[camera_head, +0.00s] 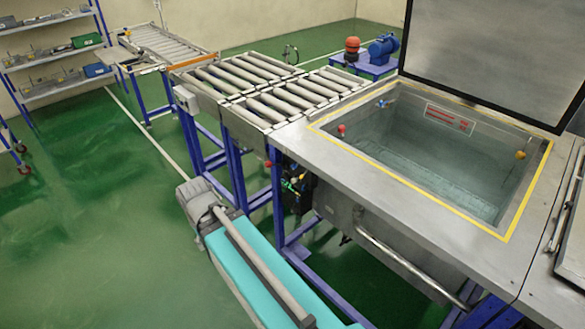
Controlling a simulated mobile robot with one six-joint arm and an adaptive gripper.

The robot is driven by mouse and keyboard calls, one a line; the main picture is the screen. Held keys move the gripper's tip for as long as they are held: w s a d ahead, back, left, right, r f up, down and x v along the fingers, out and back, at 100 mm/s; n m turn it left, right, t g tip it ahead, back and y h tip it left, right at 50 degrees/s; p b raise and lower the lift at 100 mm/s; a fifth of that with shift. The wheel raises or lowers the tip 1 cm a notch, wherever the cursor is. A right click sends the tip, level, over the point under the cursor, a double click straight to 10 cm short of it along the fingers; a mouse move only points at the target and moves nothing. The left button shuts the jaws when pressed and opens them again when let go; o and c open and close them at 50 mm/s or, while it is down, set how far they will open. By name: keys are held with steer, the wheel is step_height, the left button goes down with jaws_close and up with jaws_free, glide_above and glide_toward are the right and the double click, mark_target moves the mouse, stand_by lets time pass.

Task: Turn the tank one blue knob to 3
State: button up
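An open steel tank (395,188) with a yellow-edged rim and clear liquid inside stands at the right, its lid (490,55) raised. On the left side below its top is a small dark cluster of valve parts (293,190) with green, yellow and bluish bits. A blue knob cannot be made out clearly there, nor can its setting be read. A small red knob (268,164) sits just left of the cluster. My teal body and grey arm links show at the bottom centre, apart from the cluster. My gripper is not visible.
A roller conveyor (270,88) on blue legs joins the tank's left side. A steel handle bar (410,262) runs along the tank's front. A second table stands at right. Shelves (60,85) are at upper left. Green floor (90,230) is clear at left.

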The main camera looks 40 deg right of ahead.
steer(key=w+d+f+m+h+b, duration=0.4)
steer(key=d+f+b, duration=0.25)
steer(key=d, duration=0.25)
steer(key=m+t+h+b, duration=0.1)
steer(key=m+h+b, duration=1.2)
steer(key=b, duration=0.6)
glide_toward(292, 167)
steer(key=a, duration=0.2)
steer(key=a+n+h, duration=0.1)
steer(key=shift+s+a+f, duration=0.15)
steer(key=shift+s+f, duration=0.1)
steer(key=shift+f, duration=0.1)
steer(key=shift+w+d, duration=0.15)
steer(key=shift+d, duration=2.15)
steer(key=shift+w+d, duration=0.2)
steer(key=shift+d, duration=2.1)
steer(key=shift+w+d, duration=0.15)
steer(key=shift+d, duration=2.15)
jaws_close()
